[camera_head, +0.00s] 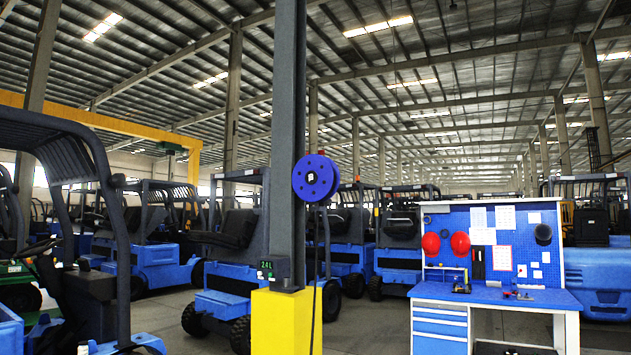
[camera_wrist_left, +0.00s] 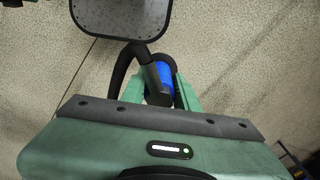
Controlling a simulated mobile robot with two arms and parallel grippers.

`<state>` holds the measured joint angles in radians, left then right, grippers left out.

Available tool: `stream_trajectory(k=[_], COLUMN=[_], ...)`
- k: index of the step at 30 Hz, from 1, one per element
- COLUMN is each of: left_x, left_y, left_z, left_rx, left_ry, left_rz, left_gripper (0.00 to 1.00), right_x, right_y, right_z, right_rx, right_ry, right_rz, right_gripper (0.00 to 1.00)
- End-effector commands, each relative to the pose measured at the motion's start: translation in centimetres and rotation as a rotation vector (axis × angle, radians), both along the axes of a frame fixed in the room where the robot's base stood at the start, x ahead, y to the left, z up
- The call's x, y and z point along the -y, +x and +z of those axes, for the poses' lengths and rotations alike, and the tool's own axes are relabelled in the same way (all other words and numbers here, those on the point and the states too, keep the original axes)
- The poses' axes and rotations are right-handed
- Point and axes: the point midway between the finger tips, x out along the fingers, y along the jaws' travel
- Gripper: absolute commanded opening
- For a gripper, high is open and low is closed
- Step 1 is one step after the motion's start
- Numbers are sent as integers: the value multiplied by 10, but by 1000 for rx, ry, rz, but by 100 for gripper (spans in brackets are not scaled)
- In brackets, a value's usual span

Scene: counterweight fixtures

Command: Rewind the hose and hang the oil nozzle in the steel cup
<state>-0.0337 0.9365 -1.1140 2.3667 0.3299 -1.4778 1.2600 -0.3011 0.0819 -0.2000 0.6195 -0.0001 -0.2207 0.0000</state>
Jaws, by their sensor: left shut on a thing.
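In the head view the blue hose reel (camera_head: 316,178) is fixed high on a grey steel column. The black hose (camera_head: 313,305) hangs down from it past the yellow column base and out at the bottom edge. In the left wrist view my left gripper (camera_wrist_left: 162,68), with green fingers, is shut on the oil nozzle (camera_wrist_left: 162,77), which shows a blue part and a black part. A thick black hose or spout (camera_wrist_left: 122,68) curves off beside it to the left. Its far end is hidden behind the gripper body. I cannot make out the steel cup. My right gripper is in neither view.
The column (camera_head: 287,130) rises from a yellow base (camera_head: 287,322); a dark box with a green "24L" display (camera_head: 267,265) sits on it. A blue workbench (camera_head: 500,296) stands at right. Blue forklifts fill the back. A rounded grey plate (camera_wrist_left: 120,15) tops the wrist view.

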Motion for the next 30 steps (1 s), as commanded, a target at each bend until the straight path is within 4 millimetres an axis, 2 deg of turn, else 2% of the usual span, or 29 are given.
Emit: stream_trajectory(k=[3,19,24,30], left_x=[0,0,0,0], left_y=[-27,-133,-152,-154], left_z=[6,7,3,1], left_rx=[-11,-9,-4,-3], left_ry=[0,0,-1,-1], left_rz=[-2,-2,0,-1], left_gripper=[0,0,0,0], right_x=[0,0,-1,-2], right_y=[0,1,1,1], right_z=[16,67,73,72], right_rx=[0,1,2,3], right_ry=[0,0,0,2], right_rz=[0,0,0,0], right_gripper=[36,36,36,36])
